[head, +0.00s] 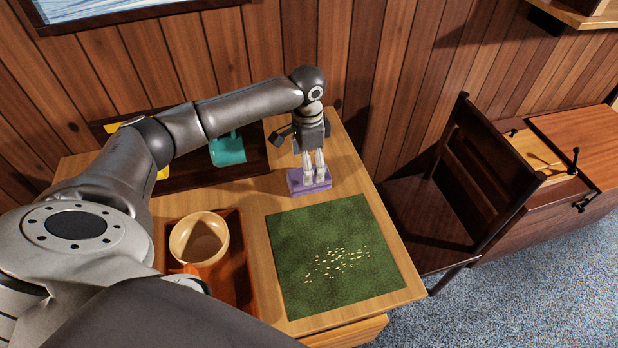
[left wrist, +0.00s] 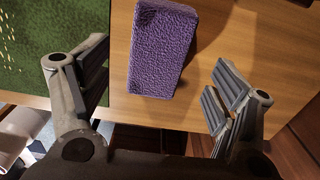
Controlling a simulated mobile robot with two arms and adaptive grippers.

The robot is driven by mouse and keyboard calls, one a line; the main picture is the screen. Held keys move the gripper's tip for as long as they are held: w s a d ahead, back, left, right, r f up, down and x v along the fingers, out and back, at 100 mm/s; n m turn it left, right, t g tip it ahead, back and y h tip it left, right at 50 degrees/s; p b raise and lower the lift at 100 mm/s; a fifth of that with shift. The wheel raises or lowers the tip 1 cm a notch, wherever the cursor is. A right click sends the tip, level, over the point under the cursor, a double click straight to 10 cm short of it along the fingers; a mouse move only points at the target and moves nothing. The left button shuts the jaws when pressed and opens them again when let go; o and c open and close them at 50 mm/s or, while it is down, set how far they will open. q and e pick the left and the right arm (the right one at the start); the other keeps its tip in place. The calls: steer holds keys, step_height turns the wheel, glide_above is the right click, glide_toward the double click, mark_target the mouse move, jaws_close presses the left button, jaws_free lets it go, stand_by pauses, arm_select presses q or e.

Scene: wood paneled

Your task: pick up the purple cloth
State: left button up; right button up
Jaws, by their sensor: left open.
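The purple cloth (head: 309,181) is a folded, block-like piece lying on the wooden table, behind the green mat in the head view. In the left wrist view the purple cloth (left wrist: 162,50) shows a rough texture and lies between my fingers, a little beyond them. My left gripper (head: 315,163) points down right above the cloth. In the left wrist view my left gripper (left wrist: 162,92) is open, with one finger pad on each side of the cloth and visible gaps to both. My right gripper is in neither view.
A green mat (head: 300,250) with small pale specks lies in front of the cloth. An orange-brown tray (head: 238,285) with a tan bowl (head: 199,239) is at left. A teal mug (head: 228,149) hangs on a dark rack behind. A dark chair (head: 440,215) stands right of the table.

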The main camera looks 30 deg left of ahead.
arm_select(q)
step_height(320, 180, down, 4)
steer(key=shift+d+r, duration=0.1)
steer(key=shift+d, duration=0.05)
steer(key=shift+f, duration=0.55)
steer(key=c, duration=1.1)
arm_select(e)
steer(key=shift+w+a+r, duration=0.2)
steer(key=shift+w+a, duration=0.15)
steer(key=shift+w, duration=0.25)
